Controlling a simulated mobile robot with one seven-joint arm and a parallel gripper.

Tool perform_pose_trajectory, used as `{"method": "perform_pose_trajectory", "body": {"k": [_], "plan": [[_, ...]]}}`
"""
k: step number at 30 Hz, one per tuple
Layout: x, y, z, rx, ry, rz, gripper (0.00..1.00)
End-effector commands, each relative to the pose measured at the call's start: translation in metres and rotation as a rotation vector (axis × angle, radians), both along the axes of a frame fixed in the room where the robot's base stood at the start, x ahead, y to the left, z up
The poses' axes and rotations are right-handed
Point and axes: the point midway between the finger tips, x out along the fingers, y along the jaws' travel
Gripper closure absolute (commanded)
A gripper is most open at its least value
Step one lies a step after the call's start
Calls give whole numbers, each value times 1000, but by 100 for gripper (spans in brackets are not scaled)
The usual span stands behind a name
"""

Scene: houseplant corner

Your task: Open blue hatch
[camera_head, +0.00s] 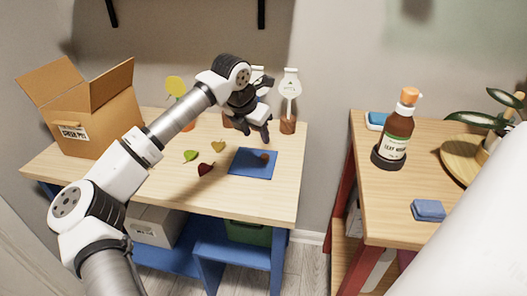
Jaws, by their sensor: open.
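A flat blue square panel (250,164), which looks like the blue hatch, lies level with the top of the left wooden table. A small brown round thing (264,157) shows on its right part; I cannot tell whether it is a knob or a loose object. My gripper (258,134) is open and points down above the back edge of the panel, apart from it. Nothing shows between its fingers.
Several leaves (206,169) lie left of the panel. An open cardboard box (95,115) stands at the table's left. A right table (380,210) holds a brown bottle (397,135) and a blue sponge-like block (428,210).

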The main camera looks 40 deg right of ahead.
Motion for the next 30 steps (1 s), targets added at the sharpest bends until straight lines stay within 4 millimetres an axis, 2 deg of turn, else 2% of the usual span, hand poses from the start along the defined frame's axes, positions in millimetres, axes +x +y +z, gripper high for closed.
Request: {"method": "perform_pose_trajectory", "body": {"k": [9, 15, 20, 27, 28, 30], "plan": [[7, -26, -62, -3, 5, -2, 53], [10, -35, -86, -5, 4, -2, 53], [11, -38, -94, -3, 2, -2, 53], [11, -38, -95, -4, 2, -2, 53], [11, -38, -95, -4, 2, -2, 55], [11, -38, -95, -4, 2, -2, 64]]}}
